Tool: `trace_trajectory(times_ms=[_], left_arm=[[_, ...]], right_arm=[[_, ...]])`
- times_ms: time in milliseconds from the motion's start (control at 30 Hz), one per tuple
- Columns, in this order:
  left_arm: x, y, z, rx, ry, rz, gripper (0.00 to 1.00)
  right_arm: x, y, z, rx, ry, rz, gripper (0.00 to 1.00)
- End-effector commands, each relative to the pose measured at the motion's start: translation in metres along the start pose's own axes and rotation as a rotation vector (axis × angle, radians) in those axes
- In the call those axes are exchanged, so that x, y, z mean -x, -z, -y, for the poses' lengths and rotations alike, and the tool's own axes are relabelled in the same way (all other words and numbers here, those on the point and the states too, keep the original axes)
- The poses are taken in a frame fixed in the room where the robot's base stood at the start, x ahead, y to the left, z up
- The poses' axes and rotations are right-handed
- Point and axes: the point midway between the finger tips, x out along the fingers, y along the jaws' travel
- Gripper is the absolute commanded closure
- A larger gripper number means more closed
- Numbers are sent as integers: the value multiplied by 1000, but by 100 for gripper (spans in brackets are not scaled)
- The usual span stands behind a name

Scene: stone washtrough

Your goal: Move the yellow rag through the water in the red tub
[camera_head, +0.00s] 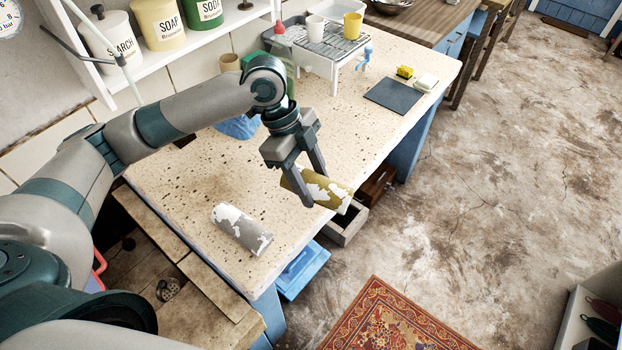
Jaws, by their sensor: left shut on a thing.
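A rolled, olive-yellow cloth with white patches, the yellow rag (338,194), is in my left gripper (313,188). The gripper points down with its fingers on either side of the roll, shut on it, near the front edge of the speckled stone top. The roll lies roughly level and appears held above the top. A small curved red edge (99,266), perhaps the red tub, shows at the left beside my arm. My arm hides most of that area, and no water is visible. My right gripper is not in view.
A grey-and-white roll (241,229) lies on the stone top (210,165). Behind my arm is a blue item (238,127). A dish rack (322,44) with cups, a dark mat (393,95) and sponges stand farther back. A shelf (160,62) with canisters overhangs the back. The middle right of the top is clear.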

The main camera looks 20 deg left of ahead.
Motion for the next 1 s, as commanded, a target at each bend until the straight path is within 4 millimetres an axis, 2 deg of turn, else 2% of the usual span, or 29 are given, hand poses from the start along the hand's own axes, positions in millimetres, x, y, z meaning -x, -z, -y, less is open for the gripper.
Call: trace_trajectory(times_ms=[1000], left_arm=[[60,-15,37,1139,476,-1,81]], right_arm=[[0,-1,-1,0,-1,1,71]])
